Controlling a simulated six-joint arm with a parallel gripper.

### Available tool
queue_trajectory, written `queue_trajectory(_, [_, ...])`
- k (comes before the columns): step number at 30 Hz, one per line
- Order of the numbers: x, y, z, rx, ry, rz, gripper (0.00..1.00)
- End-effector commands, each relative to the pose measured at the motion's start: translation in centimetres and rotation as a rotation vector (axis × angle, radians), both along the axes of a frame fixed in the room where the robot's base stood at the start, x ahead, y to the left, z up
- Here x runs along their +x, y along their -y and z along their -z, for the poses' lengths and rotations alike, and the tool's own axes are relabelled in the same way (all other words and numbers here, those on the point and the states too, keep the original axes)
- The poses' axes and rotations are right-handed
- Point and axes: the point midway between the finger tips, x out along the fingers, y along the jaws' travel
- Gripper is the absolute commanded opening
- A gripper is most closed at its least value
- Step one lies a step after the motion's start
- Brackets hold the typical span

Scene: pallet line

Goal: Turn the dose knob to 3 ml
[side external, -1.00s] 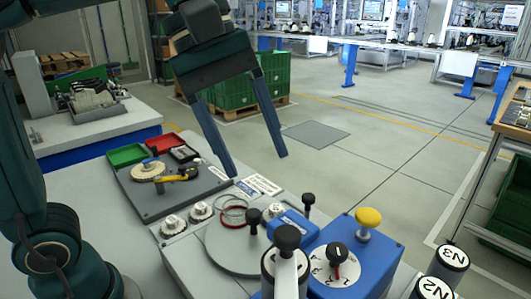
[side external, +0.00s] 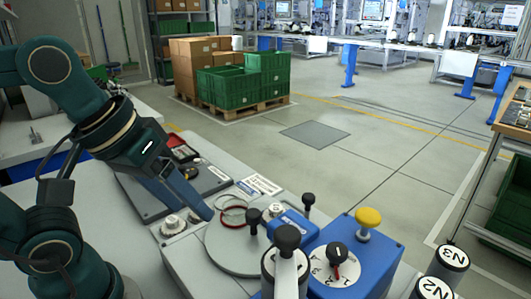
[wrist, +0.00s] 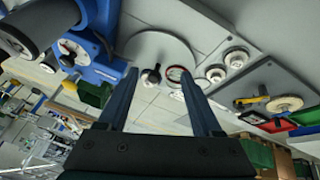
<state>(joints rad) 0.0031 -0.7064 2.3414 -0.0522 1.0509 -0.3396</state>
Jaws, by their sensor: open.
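The blue dispenser box (side external: 352,262) stands at the front right of the grey bench in the side external view. The dose knob (side external: 337,253), black with a red mark, sits on its round white dial with printed digits. Its exact setting is too small to read. In the wrist view the blue box (wrist: 100,68) and white dial (wrist: 68,50) show at the upper left. My gripper (side external: 207,212) is open and empty, left of the box and well apart from the knob. In the wrist view its fingers (wrist: 160,74) are spread.
A yellow button (side external: 368,217) rises from the box. Black-knobbed posts (side external: 287,238) stand just left of the dial. A red ring (side external: 232,217) and round grey plate (side external: 228,250) lie near my gripper.

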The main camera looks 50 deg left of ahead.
Motion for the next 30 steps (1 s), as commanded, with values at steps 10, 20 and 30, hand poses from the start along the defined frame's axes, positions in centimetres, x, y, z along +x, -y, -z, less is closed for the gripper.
queue_trajectory(10, [0.1,-1.0,2.5,0.213,0.042,0.314,0.67])
queue_trajectory(20, [2.8,-1.0,-0.6,0.257,-0.018,0.437,0.67])
queue_trajectory(30, [5.9,-1.1,-3.1,0.298,-0.082,0.578,0.67])
